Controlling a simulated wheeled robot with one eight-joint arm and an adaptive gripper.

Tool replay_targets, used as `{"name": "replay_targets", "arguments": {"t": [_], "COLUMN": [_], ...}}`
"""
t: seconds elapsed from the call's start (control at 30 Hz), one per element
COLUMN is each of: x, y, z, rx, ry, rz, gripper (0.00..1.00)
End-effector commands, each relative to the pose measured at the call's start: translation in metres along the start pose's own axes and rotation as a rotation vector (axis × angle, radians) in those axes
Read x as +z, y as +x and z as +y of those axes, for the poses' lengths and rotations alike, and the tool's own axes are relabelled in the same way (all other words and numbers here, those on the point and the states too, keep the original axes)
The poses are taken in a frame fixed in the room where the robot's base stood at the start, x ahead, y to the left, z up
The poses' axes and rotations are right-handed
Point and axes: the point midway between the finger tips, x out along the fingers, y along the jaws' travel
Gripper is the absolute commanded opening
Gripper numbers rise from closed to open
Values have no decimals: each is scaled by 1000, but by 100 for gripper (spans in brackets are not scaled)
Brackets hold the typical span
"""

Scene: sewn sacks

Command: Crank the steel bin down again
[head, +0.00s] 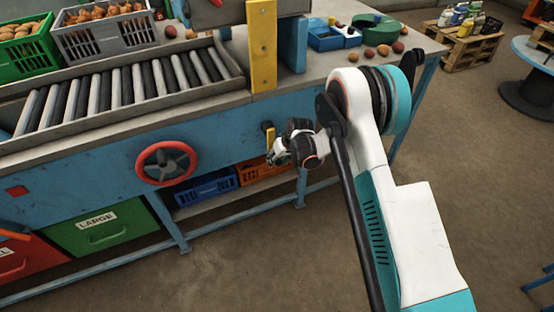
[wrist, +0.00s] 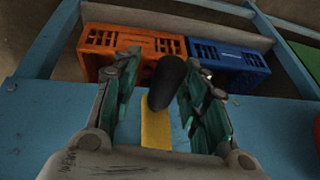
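A crank with a flat yellow arm and a black grip sits on the blue front of the sorting table. In the wrist view the black grip (wrist: 167,84) stands between my two fingers, with the yellow arm (wrist: 156,130) below it. My gripper (wrist: 164,90) is open around the grip, with a visible gap on the left; contact on the right is unclear. In the head view my gripper (head: 275,153) is at the yellow crank (head: 269,137), partly covering it. I cannot pick out the steel bin in either view.
A red handwheel (head: 166,163) is on the same blue panel, left of the crank. Blue (head: 205,187) and orange (head: 262,168) crates stand under the table. A roller conveyor (head: 120,85) and yellow post (head: 262,45) are above. The floor in front is clear.

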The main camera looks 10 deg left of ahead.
Motion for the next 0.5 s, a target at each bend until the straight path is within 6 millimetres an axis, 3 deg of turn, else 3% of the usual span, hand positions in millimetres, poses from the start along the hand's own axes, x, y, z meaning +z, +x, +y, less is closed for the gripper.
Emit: {"name": "replay_targets", "arguments": {"t": [0.3,0.5], "x": [0,0], "y": [-2,-22], "z": [-2,-2], "rx": [-3,-2], "ry": [-1,0], "rz": [0,0], "gripper": [42,42]}}
